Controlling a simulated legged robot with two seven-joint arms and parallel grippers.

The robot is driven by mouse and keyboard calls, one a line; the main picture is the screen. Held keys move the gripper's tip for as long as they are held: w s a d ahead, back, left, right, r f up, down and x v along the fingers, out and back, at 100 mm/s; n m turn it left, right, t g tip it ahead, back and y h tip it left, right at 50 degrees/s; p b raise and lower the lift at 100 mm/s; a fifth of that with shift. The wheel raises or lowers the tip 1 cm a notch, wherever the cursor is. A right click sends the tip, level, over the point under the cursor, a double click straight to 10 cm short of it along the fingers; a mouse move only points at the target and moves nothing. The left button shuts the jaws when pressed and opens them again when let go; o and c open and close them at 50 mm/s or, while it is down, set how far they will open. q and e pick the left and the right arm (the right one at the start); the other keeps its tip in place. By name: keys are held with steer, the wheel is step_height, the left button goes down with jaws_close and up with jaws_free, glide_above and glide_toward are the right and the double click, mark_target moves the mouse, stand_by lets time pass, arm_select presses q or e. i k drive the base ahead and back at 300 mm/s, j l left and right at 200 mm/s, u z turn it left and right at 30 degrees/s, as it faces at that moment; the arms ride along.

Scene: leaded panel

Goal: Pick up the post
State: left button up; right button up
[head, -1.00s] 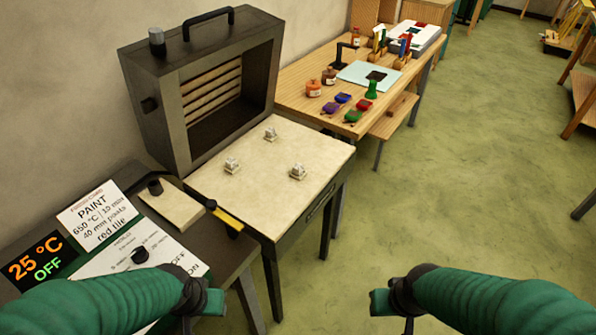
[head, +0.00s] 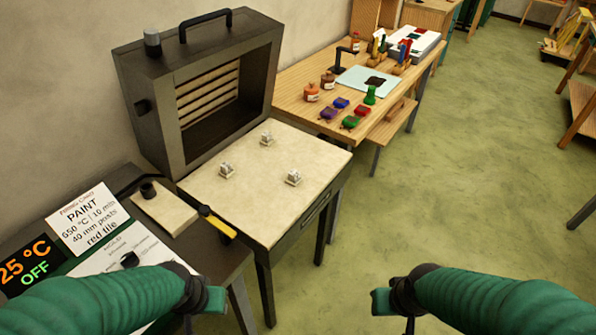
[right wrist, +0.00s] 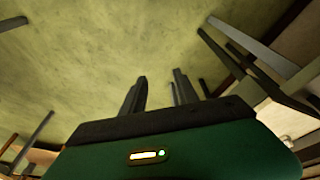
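Three small pale posts stand apart on the cream top of the kiln table: a back one (head: 267,139), a left one (head: 226,170) and a right one (head: 293,177). Which one is meant cannot be told. My left gripper (head: 207,300) is low in the head view, in front of the tables and away from the posts; its fingers are not clear. My right gripper (head: 385,302) is over the floor, right of the kiln table. In the right wrist view its two fingers (right wrist: 158,78) are apart with nothing between them.
The open kiln (head: 200,90) stands behind the cream top (head: 235,205). A controller reading 25 °C OFF (head: 28,264), a card (head: 88,217) and a yellow-handled tool (head: 218,224) are at left. A wooden bench (head: 295,85) with paint jars is beyond. The green floor (head: 450,180) is clear.

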mark_target(293, 176)
steer(key=i+l+u, duration=0.15)
steer(key=l+u, duration=0.25)
steer(key=i+l+u, duration=0.1)
steer(key=l+u, duration=0.25)
steer(key=i+l+u, duration=0.1)
steer(key=l+u, duration=0.3)
steer(key=j+u, duration=0.1)
steer(key=u, duration=0.45)
